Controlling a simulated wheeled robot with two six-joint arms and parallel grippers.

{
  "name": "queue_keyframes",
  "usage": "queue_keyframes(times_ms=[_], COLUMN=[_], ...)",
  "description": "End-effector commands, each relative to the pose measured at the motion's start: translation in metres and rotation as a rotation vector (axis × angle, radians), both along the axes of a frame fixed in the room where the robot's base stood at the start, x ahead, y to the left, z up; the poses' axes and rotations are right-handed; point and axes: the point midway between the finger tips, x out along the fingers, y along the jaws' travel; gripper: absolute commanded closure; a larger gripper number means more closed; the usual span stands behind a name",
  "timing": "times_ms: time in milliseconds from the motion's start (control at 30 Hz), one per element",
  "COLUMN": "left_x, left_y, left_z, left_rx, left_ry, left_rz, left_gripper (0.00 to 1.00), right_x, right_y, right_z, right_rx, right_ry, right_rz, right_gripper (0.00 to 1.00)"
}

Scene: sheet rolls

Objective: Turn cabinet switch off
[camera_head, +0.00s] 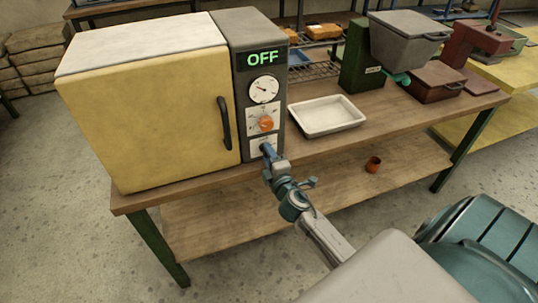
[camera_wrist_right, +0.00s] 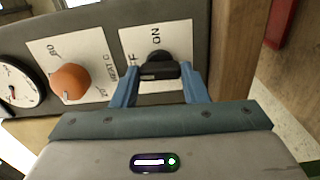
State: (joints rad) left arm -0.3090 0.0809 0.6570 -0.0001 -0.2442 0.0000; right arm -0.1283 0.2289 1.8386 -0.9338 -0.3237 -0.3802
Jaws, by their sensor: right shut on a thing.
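The cabinet (camera_head: 150,110) has a yellow door with a dark handle and a grey control panel (camera_head: 243,90) on its right side. A green display (camera_head: 262,58) at the top of the panel reads OFF. The black switch (camera_wrist_right: 158,70) sits on a plate marked OFF and ON, low on the panel. My right gripper (camera_head: 267,151) is at this plate and hides the switch in the head view. In the right wrist view its blue fingers (camera_wrist_right: 160,78) are shut on the switch from both sides. My left gripper is not in view.
An orange dial (camera_head: 266,123) and a round gauge (camera_head: 264,89) are above the switch. A white tray (camera_head: 326,116) stands right of the cabinet on the wooden bench (camera_head: 225,170). A green machine (camera_head: 357,60) stands farther right. A small orange cup (camera_head: 373,164) is on the lower shelf.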

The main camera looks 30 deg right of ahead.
Motion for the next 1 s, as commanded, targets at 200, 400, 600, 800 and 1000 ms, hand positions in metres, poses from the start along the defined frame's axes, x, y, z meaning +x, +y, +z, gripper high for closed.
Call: queue_keyframes(times_ms=[200, 400, 600, 800, 1000], left_x=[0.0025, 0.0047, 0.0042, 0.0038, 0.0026], left_y=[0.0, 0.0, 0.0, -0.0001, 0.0], left_z=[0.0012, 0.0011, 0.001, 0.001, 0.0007], left_rx=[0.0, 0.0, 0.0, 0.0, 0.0], left_ry=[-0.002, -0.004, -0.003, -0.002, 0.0], left_rz=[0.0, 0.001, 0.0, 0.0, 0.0], left_gripper=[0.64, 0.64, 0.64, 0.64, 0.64], right_x=[-0.0007, -0.0007, -0.0007, -0.0004, -0.0009], right_y=[-0.0002, -0.0002, -0.0001, 0.0, 0.0002], right_z=[-0.0019, -0.0021, -0.0022, -0.0014, -0.0009], right_rx=[-0.034, -0.039, -0.038, -0.037, -0.038], right_ry=[0.011, 0.014, 0.013, 0.011, 0.01], right_rz=[-0.001, -0.001, -0.001, -0.001, 0.0], right_gripper=[0.83, 0.83, 0.83, 0.38, 0.38])
